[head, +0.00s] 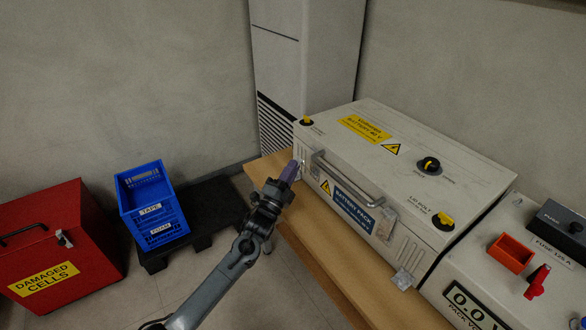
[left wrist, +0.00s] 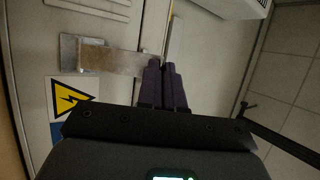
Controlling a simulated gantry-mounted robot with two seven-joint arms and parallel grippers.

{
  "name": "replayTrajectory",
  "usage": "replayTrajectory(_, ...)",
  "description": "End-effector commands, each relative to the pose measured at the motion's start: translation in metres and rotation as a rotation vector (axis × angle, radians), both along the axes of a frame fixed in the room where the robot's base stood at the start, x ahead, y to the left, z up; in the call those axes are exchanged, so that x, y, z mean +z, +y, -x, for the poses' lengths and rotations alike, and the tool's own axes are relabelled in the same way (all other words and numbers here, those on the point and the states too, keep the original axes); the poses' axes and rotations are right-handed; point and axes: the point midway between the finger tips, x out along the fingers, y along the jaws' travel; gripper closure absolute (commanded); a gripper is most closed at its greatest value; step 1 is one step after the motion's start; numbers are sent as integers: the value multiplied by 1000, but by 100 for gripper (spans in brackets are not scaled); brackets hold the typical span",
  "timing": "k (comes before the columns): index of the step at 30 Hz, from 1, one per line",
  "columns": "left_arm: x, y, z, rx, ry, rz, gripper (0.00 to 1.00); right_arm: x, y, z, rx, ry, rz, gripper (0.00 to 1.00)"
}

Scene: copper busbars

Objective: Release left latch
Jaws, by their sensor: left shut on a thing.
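The pale battery pack (head: 385,155) stands on a wooden bench with its lid down. My left gripper (head: 294,166) is at the left end of the pack's front face, its purple fingers pointing at the left latch. In the left wrist view the left latch (left wrist: 115,60) is a worn metal strap lying across the seam of the pack. My left gripper (left wrist: 163,62) is shut on the strap's free end there; the fingers hide the exact contact. In the head view the fingers mostly cover this latch. My right gripper is not in view.
A bar handle (head: 347,180) runs along the pack's front. A metal bracket (head: 403,279) shows at the front right. A blue crate (head: 150,205) and a red box (head: 60,245) stand at the left. A meter panel (head: 470,305) is at the right.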

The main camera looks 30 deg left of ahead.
Motion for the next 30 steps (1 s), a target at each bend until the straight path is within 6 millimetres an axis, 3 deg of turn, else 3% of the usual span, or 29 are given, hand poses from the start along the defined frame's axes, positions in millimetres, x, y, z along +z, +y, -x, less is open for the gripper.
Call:
replayTrajectory(1, -8, 1, 0, 3, 15, -3, 100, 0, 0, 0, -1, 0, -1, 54)
replayTrajectory(9, -11, 2, 0, 5, 22, -4, 100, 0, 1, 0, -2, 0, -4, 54)
replayTrajectory(12, -11, 2, 0, 5, 23, -4, 80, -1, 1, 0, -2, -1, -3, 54)
replayTrajectory(15, -10, 1, 0, 4, 20, -3, 69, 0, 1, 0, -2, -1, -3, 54)
replayTrajectory(25, -6, 1, 2, 3, 13, -2, 69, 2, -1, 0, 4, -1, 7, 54)
replayTrajectory(30, -12, 3, 16, 3, 14, -3, 69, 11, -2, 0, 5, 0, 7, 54)
